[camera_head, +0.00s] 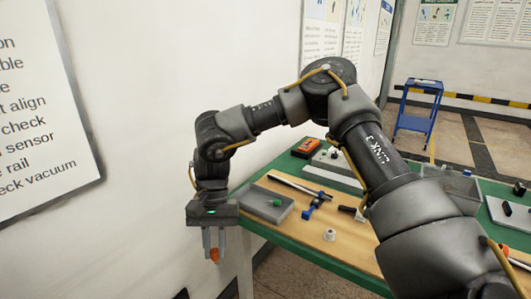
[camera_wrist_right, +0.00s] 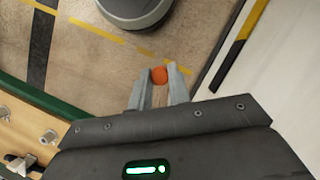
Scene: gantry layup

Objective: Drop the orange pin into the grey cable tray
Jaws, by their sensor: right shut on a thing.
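My right gripper (camera_head: 213,252) hangs pointing down beyond the left end of the table. It is shut on the orange pin (camera_head: 214,255), whose rounded orange end shows between the fingertips. In the right wrist view the pin (camera_wrist_right: 159,75) sits between the fingers of the gripper (camera_wrist_right: 158,85), with floor beyond it. A shallow grey tray (camera_head: 258,206) lies on the near left part of the table, to the right of the gripper. It looks like the cable tray, and a small green piece shows on it. My left gripper is not in view.
The green-edged table (camera_head: 318,262) holds a blue clamp-like part (camera_head: 316,206), a white ring-like part (camera_head: 330,235) and a pale rod (camera_head: 299,187). A grey bin (camera_head: 455,187) stands farther right. The white wall (camera_head: 140,150) is close on the left. A blue cart (camera_head: 415,108) stands behind.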

